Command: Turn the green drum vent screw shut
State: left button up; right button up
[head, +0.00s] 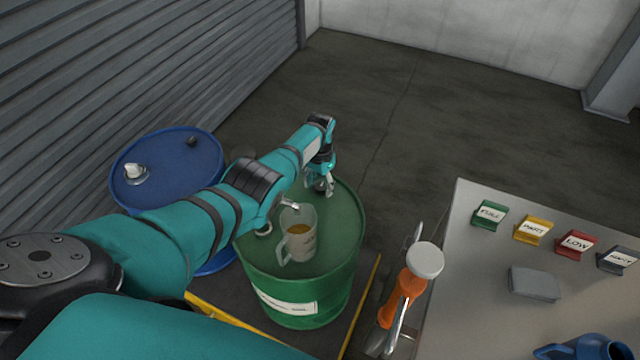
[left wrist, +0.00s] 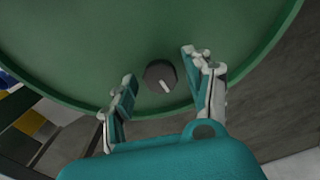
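The green drum (head: 310,290) stands upright in the middle of the head view, with a white label on its side. In the left wrist view its vent screw (left wrist: 160,76) is a dark round knob with a pale mark on the green lid (left wrist: 80,50). My left gripper (head: 322,190) is over the far part of the lid. In the left wrist view the left gripper (left wrist: 162,88) is open, one finger on each side of the screw, with gaps between them and the knob. My right gripper is not seen.
A clear jug (head: 299,236) with amber liquid stands on the green drum, near my left arm. A blue drum (head: 165,165) stands to the left. A table (head: 480,270) with coloured label blocks is at right, with an orange-handled tool (head: 402,295) beside it.

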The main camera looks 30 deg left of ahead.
aim_at(320, 187)
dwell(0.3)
pick_arm(q)
notch_tip(320, 187, up, 12)
dwell(0.5)
dwell(0.4)
